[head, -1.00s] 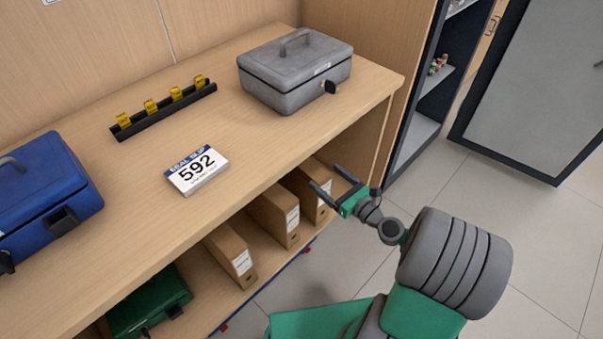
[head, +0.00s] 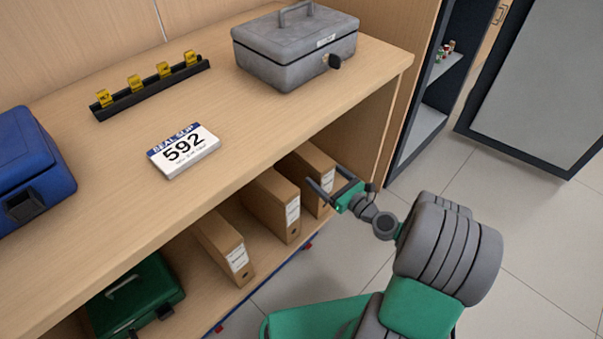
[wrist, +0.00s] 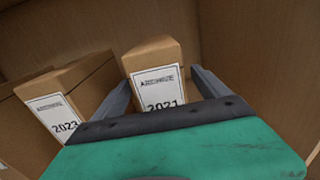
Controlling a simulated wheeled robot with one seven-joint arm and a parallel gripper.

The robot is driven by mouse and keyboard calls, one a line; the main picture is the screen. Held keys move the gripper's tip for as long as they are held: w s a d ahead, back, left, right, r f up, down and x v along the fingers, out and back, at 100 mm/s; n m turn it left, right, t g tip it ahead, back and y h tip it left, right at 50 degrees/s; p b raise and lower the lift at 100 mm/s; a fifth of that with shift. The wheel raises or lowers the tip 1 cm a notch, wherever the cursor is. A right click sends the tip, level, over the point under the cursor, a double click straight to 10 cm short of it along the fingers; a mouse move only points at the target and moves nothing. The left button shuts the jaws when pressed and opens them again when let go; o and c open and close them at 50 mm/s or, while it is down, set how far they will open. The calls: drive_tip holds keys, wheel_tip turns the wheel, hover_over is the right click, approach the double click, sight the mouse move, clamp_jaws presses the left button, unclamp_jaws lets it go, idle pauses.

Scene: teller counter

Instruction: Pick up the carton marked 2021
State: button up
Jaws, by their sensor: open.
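The carton marked 2021 (wrist: 157,58) is a brown box with a white label, seen ahead in the wrist view. In the head view it appears to be the rightmost carton (head: 313,158) on the shelf under the counter. My gripper (head: 325,176) is open in front of it. In the wrist view the fingers of my gripper (wrist: 160,75) point at the carton, one on each side of its front in the picture. The lower part of its label is hidden by my gripper. I cannot tell whether the fingers touch it.
A carton marked 2023 (wrist: 62,100) stands close on the left. Another carton (head: 222,242) and a green cash box (head: 135,297) are further left on the shelf. The counter top (head: 250,150) overhangs the cartons. A grey cash box (head: 295,45) and a 592 block (head: 184,150) sit on it.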

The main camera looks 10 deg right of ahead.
sight(301, 173)
drive_tip(key=x, duration=0.6)
drive_tip(key=shift+f, duration=0.1)
drive_tip(key=shift+c, duration=0.5)
clamp_jaws()
idle(0.8)
